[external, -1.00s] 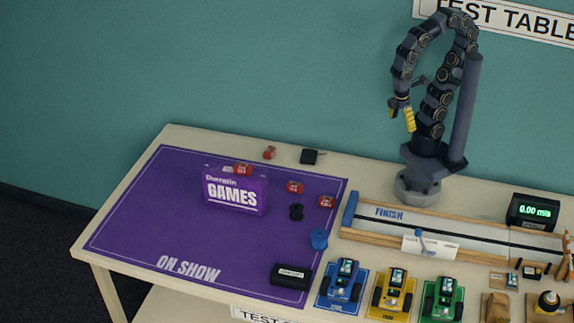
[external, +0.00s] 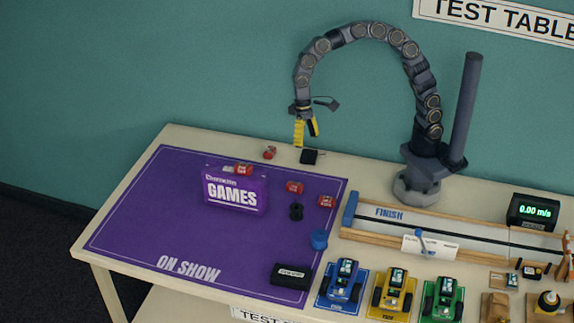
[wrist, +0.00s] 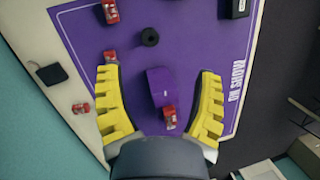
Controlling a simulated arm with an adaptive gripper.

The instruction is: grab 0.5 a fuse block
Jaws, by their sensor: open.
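Several red blocks with white labels could be fuse blocks; I cannot read their ratings. One (external: 270,152) lies at the table's back edge, one (external: 243,169) by the top of the purple GAMES box (external: 235,195), and two more, one in the middle (external: 294,187) and one at right (external: 327,201), near the mat's right side. In the wrist view red blocks show at the top (wrist: 110,11), upper left (wrist: 110,56), left (wrist: 81,107) and beside the box (wrist: 170,117). My gripper (external: 306,132) is open and empty, raised above the table's back edge, its yellow fingers pointing down.
A small black box (external: 309,157) lies near the back edge. A black spool (external: 296,212), blue piece (external: 319,239) and black case (external: 291,276) are on or near the purple mat (external: 140,225). Model cars (external: 343,283) and a wooden track (external: 450,229) stand right. The mat's left is clear.

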